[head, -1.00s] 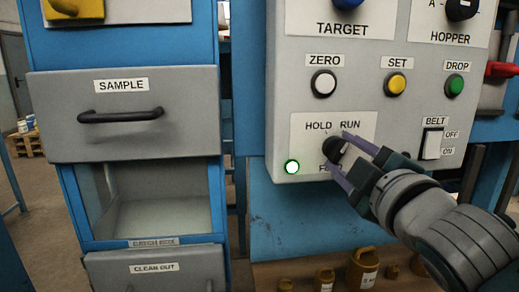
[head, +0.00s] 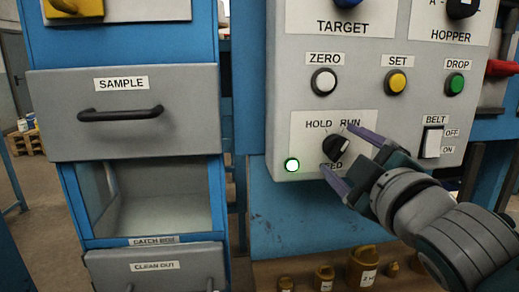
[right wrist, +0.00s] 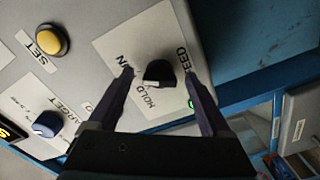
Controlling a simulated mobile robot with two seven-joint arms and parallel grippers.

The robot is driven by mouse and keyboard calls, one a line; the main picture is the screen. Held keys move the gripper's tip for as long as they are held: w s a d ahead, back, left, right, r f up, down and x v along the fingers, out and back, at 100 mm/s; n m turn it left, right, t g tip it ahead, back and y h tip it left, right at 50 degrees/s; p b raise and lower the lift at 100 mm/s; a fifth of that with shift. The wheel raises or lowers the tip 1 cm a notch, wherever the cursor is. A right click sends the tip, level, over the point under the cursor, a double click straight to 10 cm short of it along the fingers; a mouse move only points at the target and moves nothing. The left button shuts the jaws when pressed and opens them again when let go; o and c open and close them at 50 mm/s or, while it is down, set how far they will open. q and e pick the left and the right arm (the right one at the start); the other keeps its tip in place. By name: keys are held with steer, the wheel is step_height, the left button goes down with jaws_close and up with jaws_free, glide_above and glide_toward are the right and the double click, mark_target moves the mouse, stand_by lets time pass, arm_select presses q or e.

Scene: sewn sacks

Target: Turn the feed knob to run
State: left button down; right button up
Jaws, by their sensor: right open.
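The black feed knob (head: 335,150) sits on the white plate (head: 302,124) marked HOLD, RUN and FEED, low on the grey control panel. My right gripper (head: 339,148) is open, with one finger above right of the knob and the other below left. In the right wrist view the knob (right wrist: 158,73) stands between the spread fingers (right wrist: 159,75), with a gap on each side. My left gripper is not in view.
A green lamp (head: 292,165) glows left of the knob. Above are the ZERO (head: 323,81), SET (head: 396,83) and DROP (head: 454,85) buttons. The BELT switch (head: 433,142) is close to the right of my gripper. Yellow weights (head: 362,266) stand below; the SAMPLE drawer (head: 121,115) is left.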

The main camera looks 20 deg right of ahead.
steer(key=b+v, duration=0.1)
steer(key=v, duration=0.9)
steer(key=shift+w, duration=0.1)
stand_by(0.3)
steer(key=s+a+f+m+g+y+p, duration=0.2)
steer(key=s+a+f+m+g, duration=0.2)
steer(key=s+f+g, duration=0.4)
steer(key=s+a+f+m+g+y+p, duration=0.1)
steer(key=s+a+f+m+g+y, duration=0.2)
steer(key=s+g, duration=0.45)
step_height(320, 180, up, 37)
steer(key=s+a+t+p, duration=0.1)
steer(key=p, duration=3.7)
steer(key=shift+s+h, duration=0.3)
steer(key=shift+h, duration=0.1)
